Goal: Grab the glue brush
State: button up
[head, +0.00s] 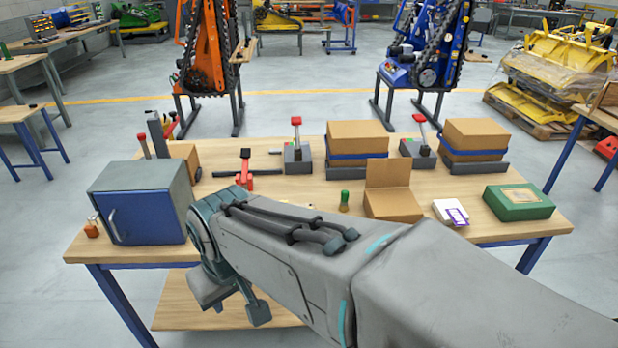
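I cannot make out the glue brush for certain. A small object with a green top (344,199) stands upright on the workbench (300,196), left of the open cardboard box. A small orange-brown item (92,229) with a pale upper part stands at the bench's left end, beside the blue cabinet; either is too small to identify. My gripper (236,303) hangs at the front of the bench, apart from both items. Its two fingers are spread with a gap between them, and nothing shows in the gap. My forearm hides part of the bench's front edge.
A grey-blue cabinet (146,218) stands at the left end. An open cardboard box (390,202), a white-purple pack (451,212) and a green box (518,203) stand on the right. Red-handled clamps (298,152) and strapped cartons (357,140) line the back. A lower shelf (175,312) lies below.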

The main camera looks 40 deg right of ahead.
aim_at(342, 207)
jog(key=z, duration=0.85)
jog(key=i, duration=0.85)
jog(key=z, duration=0.95)
